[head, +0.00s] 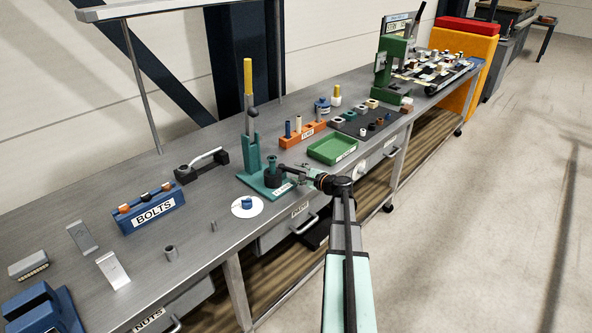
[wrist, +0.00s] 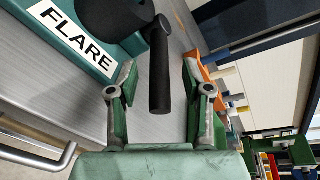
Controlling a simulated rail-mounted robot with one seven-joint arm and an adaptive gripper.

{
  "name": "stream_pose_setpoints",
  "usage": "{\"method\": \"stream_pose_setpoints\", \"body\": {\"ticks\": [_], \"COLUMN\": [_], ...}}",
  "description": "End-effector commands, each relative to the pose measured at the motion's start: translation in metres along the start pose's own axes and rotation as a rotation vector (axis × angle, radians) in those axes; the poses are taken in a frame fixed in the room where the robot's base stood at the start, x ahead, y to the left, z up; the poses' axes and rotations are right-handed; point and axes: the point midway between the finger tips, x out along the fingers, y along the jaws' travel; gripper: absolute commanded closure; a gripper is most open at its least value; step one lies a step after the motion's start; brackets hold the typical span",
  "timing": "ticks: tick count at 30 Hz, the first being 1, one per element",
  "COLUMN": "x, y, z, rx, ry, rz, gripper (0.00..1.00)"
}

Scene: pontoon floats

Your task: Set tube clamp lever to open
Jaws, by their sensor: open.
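The teal flare tool (head: 266,187) stands at the bench's front edge; its FLARE label shows in the wrist view (wrist: 73,37). A dark round clamp body (head: 274,175) sits on its base. A black lever (wrist: 160,85) sticks out from this body in the wrist view, toward my gripper. I take it for the tube clamp lever. My gripper (head: 297,172) is open, and in the wrist view its fingers (wrist: 159,68) are on either side of the lever, with a visible gap on each side. In the head view the lever is too small to make out.
A green tray (head: 332,149) and an orange tube rack (head: 302,134) stand right of the tool. A white disc with a blue part (head: 247,206) lies to its left. The flare tool's tall yellow-topped handle (head: 248,78) rises behind. A drawer handle (head: 305,225) sticks out below.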

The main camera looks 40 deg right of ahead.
Motion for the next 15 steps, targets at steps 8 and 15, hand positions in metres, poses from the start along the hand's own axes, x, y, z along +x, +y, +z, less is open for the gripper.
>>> {"method": "stream_pose_setpoints", "body": {"ticks": [8,15], "x": [0.0152,0.0151], "y": [0.0004,0.0006], "z": [0.0004,0.0003], "rx": [-0.001,-0.001], "ry": [-0.001,0.0], "rz": [0.001,0.001], "gripper": [0.51,0.54]}}
